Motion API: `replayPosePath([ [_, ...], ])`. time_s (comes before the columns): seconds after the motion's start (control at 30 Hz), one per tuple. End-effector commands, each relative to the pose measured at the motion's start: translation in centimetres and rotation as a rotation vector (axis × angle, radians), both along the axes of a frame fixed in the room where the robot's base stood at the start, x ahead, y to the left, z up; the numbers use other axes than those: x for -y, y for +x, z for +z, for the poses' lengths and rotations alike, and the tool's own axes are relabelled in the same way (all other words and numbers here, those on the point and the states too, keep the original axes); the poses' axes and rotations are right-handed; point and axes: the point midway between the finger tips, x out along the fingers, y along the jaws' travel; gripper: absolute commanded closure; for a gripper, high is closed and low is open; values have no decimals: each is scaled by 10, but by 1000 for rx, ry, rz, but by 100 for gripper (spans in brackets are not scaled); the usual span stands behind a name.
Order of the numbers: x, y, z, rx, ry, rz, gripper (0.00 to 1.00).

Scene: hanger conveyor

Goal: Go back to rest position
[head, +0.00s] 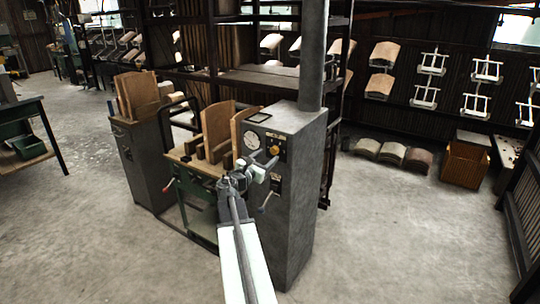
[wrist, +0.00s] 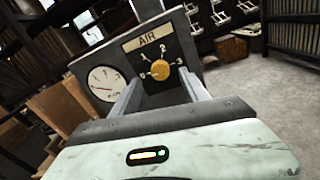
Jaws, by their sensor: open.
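My gripper (head: 265,166) is in front of the grey control cabinet (head: 297,205), close to its panel. In the wrist view my gripper (wrist: 160,88) is open, with its two fingers apart and nothing between their tips. A yellow knob (wrist: 160,70) under an AIR label shows beyond and between the fingers, and a gap seems to lie between them. The knob also shows in the head view (head: 275,150). Its exact setting is hard to read. My arm reaches forward from the bottom middle of the head view.
A round gauge (wrist: 104,83) sits left of the knob. A green-framed machine with wooden forms (head: 217,128) stands left of the cabinet. A wooden crate (head: 466,163) and curved panels (head: 391,153) lie at the right back. The concrete floor (head: 400,240) is clear at right.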

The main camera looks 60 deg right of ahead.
Motion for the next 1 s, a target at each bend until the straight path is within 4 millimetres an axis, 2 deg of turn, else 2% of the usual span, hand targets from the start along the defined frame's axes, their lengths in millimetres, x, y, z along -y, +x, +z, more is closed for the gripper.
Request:
replayPosePath([
  [0.03,-13,-3,0,0,1,2,47],
  [0.1,-26,-3,0,0,1,2,47],
  [0.2,-36,-3,0,0,0,1,47],
  [0.7,-39,2,0,0,0,6,47],
  [0.77,-48,15,0,0,0,27,47],
  [0.87,-86,60,0,0,0,105,47],
  [0.97,-150,118,-6,18,27,220,47],
  [1.0,-179,139,-13,43,64,261,47],
])
